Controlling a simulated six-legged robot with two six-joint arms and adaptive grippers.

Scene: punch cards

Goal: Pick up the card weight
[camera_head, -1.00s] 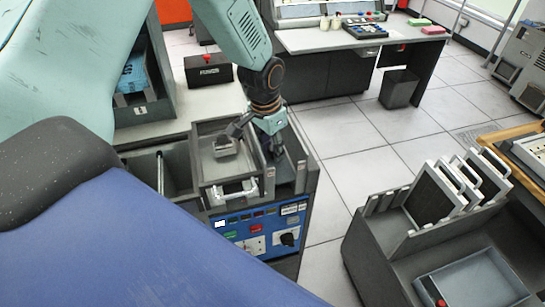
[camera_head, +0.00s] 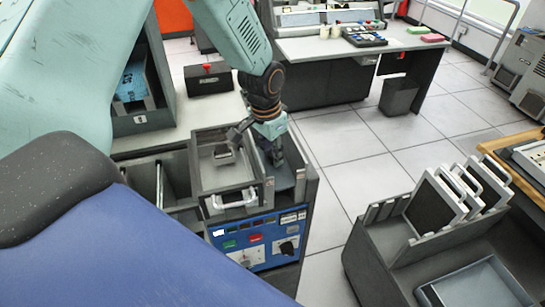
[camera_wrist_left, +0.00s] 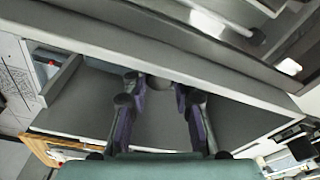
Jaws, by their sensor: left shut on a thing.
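The card weight (camera_head: 223,153) is a small grey block in the open grey tray (camera_head: 229,201) on top of the blue-fronted machine (camera_head: 250,242). My left gripper (camera_head: 256,143) reaches down at the tray's right side. A dark finger or link runs from it to the weight, and another finger points down beside the tray. In the left wrist view, the two purple-padded fingers (camera_wrist_left: 157,92) stand a little apart around a small rounded grey part; the rest of the hold is hidden. My right gripper is not in view.
A dark rack with white-framed panels (camera_head: 437,203) stands at the right, with a shallow tray (camera_head: 478,290) below it. A black box with a red knob (camera_head: 208,78) sits behind the machine. Tiled floor (camera_head: 345,165) lies open between machine and rack.

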